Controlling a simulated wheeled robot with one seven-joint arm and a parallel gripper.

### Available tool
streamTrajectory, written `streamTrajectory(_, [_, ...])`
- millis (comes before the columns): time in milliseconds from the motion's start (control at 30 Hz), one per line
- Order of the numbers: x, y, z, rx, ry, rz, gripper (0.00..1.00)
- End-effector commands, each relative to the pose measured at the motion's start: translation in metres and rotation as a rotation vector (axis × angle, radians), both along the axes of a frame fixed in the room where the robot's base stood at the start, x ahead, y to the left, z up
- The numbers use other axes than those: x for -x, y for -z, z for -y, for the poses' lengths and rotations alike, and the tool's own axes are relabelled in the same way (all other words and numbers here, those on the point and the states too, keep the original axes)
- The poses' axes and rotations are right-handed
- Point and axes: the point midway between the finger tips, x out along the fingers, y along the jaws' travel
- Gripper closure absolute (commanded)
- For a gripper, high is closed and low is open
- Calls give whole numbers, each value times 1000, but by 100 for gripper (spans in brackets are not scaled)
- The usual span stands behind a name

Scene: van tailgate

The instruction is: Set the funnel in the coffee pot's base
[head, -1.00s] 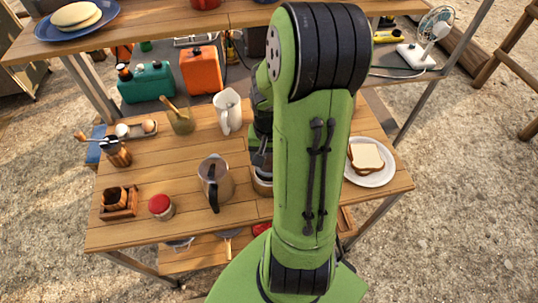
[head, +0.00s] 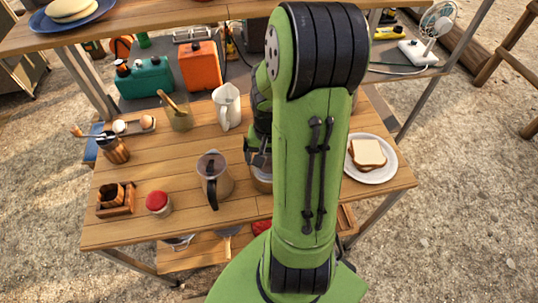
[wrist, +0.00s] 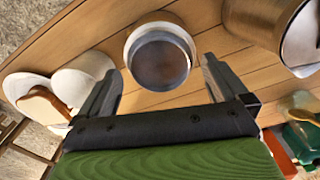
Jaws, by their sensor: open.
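A round, open metal vessel (wrist: 160,58), apparently the coffee pot's base, stands on the table with its pale rim facing up and a darker inside. In the head view this vessel (head: 262,181) is partly hidden by my arm. My gripper (wrist: 158,88) is open and empty above the table, with the vessel beyond and between its fingertips; in the head view the gripper (head: 258,158) is partly covered by my arm. A larger metal pot with a black handle (head: 214,180) stands just left of the vessel. I cannot make out the funnel for certain.
A plate with bread (head: 372,176) lies at right. Bare tabletop shows left of the metal pot.

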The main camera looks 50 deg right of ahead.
Motion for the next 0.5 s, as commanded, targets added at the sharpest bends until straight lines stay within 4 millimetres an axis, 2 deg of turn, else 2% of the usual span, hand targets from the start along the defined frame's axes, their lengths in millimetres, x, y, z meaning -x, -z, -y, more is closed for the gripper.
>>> streamTrajectory(67, [0,-4,0,2,0,1,0])
streamTrajectory(167, [-1,-21,0,4,0,3,0])
streamTrajectory(500, [-1,-118,1,5,-1,5,0])
